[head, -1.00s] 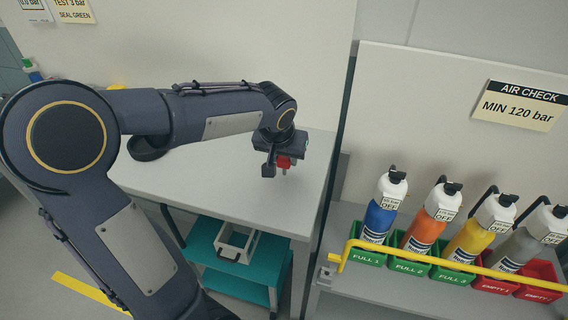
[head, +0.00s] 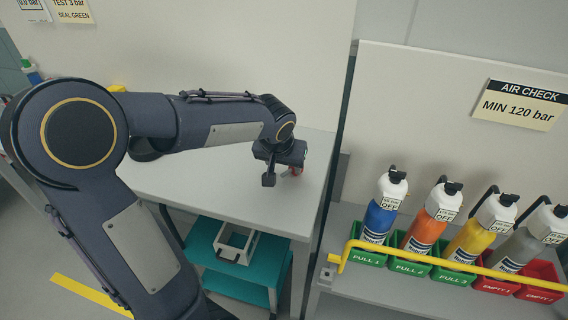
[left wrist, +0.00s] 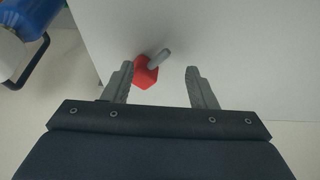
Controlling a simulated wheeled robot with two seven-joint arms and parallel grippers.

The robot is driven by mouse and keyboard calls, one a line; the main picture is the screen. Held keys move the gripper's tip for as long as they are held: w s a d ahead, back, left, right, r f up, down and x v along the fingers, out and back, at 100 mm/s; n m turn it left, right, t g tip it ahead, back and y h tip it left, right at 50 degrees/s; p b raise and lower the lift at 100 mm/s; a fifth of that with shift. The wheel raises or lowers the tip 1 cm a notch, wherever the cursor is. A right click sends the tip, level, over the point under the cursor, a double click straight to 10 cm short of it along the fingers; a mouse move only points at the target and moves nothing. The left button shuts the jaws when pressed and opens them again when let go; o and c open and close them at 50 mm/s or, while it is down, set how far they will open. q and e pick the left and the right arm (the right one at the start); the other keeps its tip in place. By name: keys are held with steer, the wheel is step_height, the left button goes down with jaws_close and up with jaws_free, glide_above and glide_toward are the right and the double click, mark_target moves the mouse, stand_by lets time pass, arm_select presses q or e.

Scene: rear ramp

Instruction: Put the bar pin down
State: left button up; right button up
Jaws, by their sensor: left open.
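The bar pin, with a red head and a grey shank, shows in the left wrist view (left wrist: 146,72) against the pale table top. Its red head is close beside the left-hand finger there, and the grey shank points up and right. I cannot tell whether a finger touches the pin. My right gripper is not in view.
The grey table (head: 230,205) is mostly bare, with its right edge near the gripper. A teal lower shelf holds a white open tray (head: 235,243). On the right, blue, orange, yellow and grey cylinders (head: 381,215) stand in bins behind a yellow rail (head: 450,262).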

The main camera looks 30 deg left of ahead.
arm_select(q)
steer(key=shift+r, duration=0.25)
steer(key=p+v, duration=0.1)
steer(key=v, duration=1)
steer(key=shift+s+r, duration=0.3)
steer(key=shift+r, duration=0.05)
